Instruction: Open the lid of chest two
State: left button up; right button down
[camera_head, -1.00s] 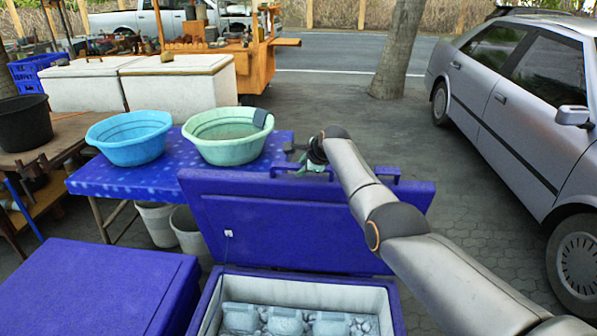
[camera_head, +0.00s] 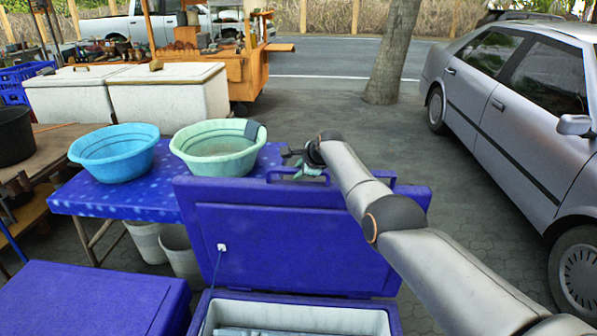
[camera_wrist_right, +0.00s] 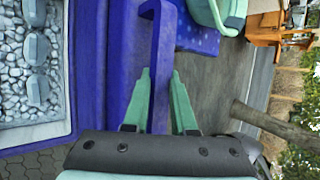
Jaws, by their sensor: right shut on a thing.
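An open blue chest (camera_head: 300,298) stands at the bottom of the head view. Its blue lid (camera_head: 290,240) stands raised, roughly upright, at the chest's far side. The lid has two handles on its far edge. My right gripper (camera_head: 308,167) is at the left handle (camera_head: 285,174). In the right wrist view, the green fingers (camera_wrist_right: 165,100) are on either side of the blue handle (camera_wrist_right: 162,50), shut on it. That view also shows the chest's inside, with grey lumps and fish-like shapes (camera_wrist_right: 35,65). My left gripper is not in view.
A closed blue chest (camera_head: 95,300) stands at left. Behind the lid, a blue table (camera_head: 75,200) holds a blue basin (camera_head: 115,153) and a green basin (camera_head: 217,148). A silver car (camera_head: 510,115) is at right, with open pavement between.

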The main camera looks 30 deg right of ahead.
jog(key=c, duration=0.7)
grip_release()
jog(key=shift+c, duration=0.2)
jog(key=shift+s+r+p, duration=0.4)
jog(key=shift+r+p, duration=0.2)
jog(key=shift+p, duration=0.5)
jog(key=shift+s+r+p, duration=0.45)
jog(key=shift+p, duration=0.2)
jog(key=v, duration=1)
jog(key=shift+f, duration=0.1)
